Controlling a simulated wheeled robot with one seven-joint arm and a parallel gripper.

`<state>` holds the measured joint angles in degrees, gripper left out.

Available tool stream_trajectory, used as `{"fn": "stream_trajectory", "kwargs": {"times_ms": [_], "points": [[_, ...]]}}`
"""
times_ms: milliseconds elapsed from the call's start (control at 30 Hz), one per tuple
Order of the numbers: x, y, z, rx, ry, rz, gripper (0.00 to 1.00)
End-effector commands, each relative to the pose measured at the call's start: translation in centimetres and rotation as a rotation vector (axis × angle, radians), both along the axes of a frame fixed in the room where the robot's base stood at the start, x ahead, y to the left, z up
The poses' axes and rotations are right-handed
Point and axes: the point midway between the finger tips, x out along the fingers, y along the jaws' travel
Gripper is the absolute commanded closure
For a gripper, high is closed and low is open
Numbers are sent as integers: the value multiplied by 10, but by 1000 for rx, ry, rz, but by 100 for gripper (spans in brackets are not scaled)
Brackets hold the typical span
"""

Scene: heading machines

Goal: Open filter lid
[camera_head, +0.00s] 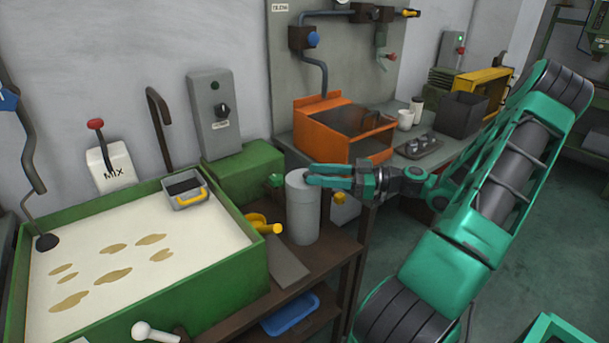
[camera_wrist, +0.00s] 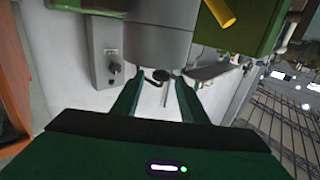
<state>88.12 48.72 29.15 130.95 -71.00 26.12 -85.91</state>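A grey upright cylinder, which I take to be the filter (camera_head: 303,212), stands on the brown bench right of the green tank. Its round top, apparently the lid (camera_head: 299,176), looks in place and is partly covered by my gripper (camera_head: 308,175). The gripper reaches in from the right at the height of the top. In the wrist view the scene looks upside down, and the filter (camera_wrist: 147,45) shows at the top centre. My gripper (camera_wrist: 158,80) has its two fingers spread near the cylinder's end. I cannot tell whether they touch it.
The green tank (camera_head: 190,300) of pale liquid is at left, with a yellow-handled valve (camera_head: 262,223) beside the filter. An orange bin (camera_head: 330,138) stands behind it. A grey control box (camera_head: 215,112) is on the wall. A blue tray (camera_head: 290,313) lies below.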

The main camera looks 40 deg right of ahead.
Motion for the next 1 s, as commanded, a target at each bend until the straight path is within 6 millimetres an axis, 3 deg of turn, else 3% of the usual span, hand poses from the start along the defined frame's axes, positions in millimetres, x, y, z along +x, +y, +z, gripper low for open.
{"fn": "stream_trajectory", "kwargs": {"times_ms": [233, 600, 633, 800, 1000], "points": [[19, 21, 0, -1, 1, 2, 61], [23, 25, 0, -1, 1, 1, 61], [23, 25, 0, -1, 1, 1, 63], [23, 25, 0, -1, 1, 1, 100], [24, 25, 0, -2, 5, 1, 100]]}}
